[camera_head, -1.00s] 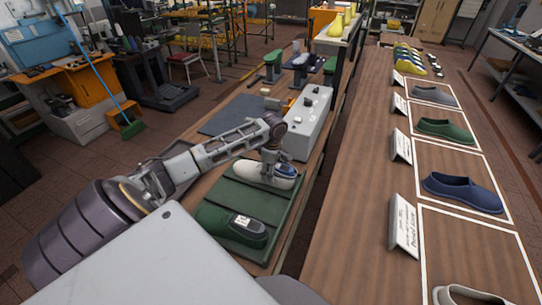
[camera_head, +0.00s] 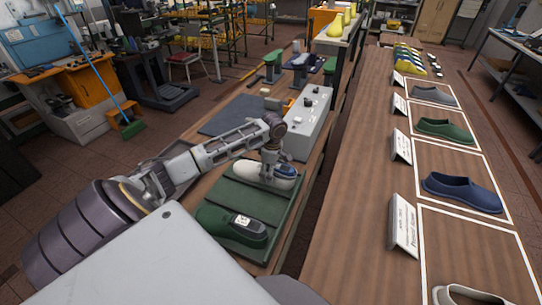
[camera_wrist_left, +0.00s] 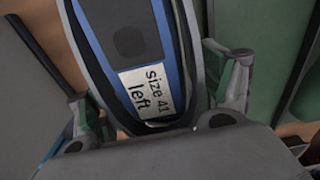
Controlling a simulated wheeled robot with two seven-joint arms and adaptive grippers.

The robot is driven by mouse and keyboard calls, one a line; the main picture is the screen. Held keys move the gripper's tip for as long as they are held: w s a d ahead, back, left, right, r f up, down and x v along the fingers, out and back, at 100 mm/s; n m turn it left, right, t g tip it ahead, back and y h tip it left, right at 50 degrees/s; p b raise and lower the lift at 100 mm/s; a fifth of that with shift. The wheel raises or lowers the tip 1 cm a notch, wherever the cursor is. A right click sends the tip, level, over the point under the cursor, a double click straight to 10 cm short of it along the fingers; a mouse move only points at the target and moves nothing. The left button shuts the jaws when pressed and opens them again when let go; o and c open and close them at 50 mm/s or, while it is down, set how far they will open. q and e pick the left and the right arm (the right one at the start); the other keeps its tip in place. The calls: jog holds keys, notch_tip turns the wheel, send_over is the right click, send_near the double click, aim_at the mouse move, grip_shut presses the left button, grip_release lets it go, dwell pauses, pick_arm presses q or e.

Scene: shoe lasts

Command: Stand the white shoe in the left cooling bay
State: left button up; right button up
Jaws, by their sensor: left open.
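The white shoe (camera_head: 246,169) lies on the green tray (camera_head: 282,205) in the head view, with a blue last in it. In the left wrist view the shoe's pale rim (camera_wrist_left: 197,45) surrounds the blue last (camera_wrist_left: 176,62), labelled "size 41 left". My left gripper (camera_head: 269,171) is at the shoe's last end. Its open fingers (camera_wrist_left: 160,105) stand on either side of the shoe in the wrist view; I cannot tell whether they touch it. My right gripper is not in view. I cannot tell which place is the left cooling bay.
A dark green shoe (camera_head: 222,226) with a labelled last lies on the same tray, nearer me. A pale box (camera_head: 308,125) with knobs stands beyond the tray. The right table (camera_head: 345,190) holds white-outlined squares with a blue shoe (camera_head: 462,192), other shoes and upright cards (camera_head: 403,225).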

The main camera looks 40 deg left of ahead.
pick_arm(q)
jog(key=shift+w+d+r, duration=0.1)
jog(key=shift+r, duration=2.95)
jog(key=shift+d+r, duration=0.1)
jog(key=shift+r, duration=2.9)
